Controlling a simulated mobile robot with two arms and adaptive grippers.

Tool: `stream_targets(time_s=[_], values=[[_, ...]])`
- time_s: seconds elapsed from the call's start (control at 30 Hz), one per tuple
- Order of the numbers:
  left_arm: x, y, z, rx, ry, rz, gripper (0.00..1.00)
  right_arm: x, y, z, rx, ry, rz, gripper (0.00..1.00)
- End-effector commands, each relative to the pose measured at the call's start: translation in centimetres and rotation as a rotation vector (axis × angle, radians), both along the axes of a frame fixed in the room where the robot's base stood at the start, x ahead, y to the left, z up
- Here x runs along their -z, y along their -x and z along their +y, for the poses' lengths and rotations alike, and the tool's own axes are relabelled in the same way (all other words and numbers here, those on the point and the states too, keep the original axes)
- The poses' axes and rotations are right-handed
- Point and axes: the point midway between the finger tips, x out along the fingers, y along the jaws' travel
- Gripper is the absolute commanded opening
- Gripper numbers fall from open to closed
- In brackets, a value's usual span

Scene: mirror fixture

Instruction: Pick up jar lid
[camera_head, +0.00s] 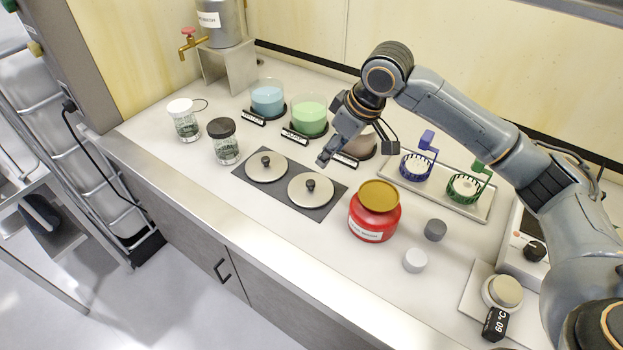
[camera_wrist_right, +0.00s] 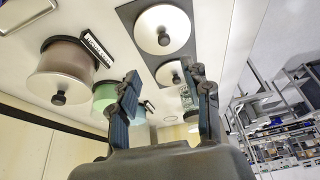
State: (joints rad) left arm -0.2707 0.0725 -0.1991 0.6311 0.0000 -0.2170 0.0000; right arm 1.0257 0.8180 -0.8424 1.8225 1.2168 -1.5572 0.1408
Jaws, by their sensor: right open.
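Two round metal lids with black knobs lie on a dark mat (camera_head: 278,182): the left lid (camera_head: 254,174) and the right lid (camera_head: 300,194). Both also show in the wrist view, the nearer one (camera_wrist_right: 150,40) and the farther one (camera_wrist_right: 163,78). A third knobbed lid (camera_wrist_right: 40,90) sits on a brownish jar (camera_wrist_right: 62,62), which is mostly hidden behind my arm in the head view. My right gripper (camera_head: 324,158) is open and empty, above the counter near the mat's back right side; its two fingers (camera_wrist_right: 162,76) stand apart in the wrist view. My left gripper is not in view.
Open blue (camera_head: 267,101) and green (camera_head: 310,121) jars stand behind the mat. A white-lidded jar (camera_head: 185,125) and a black-lidded jar (camera_head: 226,148) stand left. A red jar (camera_head: 373,220) with a gold lid stands right of the mat. A tray (camera_head: 438,200) holds two baskets.

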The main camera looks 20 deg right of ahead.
Motion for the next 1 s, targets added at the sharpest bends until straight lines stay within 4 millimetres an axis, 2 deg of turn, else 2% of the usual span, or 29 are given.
stream_targets(time_s=[0.2, 0.33, 0.47, 0.57, 0.7, 0.83, 1.0], values=[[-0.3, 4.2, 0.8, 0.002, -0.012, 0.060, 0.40, 4.1, -1.2, 1.1, -0.002, 0.000, 0.004, 0.49], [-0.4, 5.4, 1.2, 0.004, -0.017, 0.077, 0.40, 5.8, -1.8, 1.6, -0.001, 0.000, 0.003, 0.49], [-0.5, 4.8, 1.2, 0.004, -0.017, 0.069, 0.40, 6.6, -2.0, 1.8, -0.001, 0.000, 0.000, 0.49], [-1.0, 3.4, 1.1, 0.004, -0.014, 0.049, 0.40, 7.3, -2.2, 2.0, -0.001, 0.001, 0.002, 0.49], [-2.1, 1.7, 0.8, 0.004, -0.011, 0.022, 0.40, 9.2, -2.7, 2.7, -0.002, 0.001, 0.004, 0.49], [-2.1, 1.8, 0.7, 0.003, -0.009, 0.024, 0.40, 10.8, -3.2, 3.1, -0.003, 0.000, 0.001, 0.49], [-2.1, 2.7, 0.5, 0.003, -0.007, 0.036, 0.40, 11.4, -3.4, 3.2, -0.003, 0.001, -0.001, 0.49]])
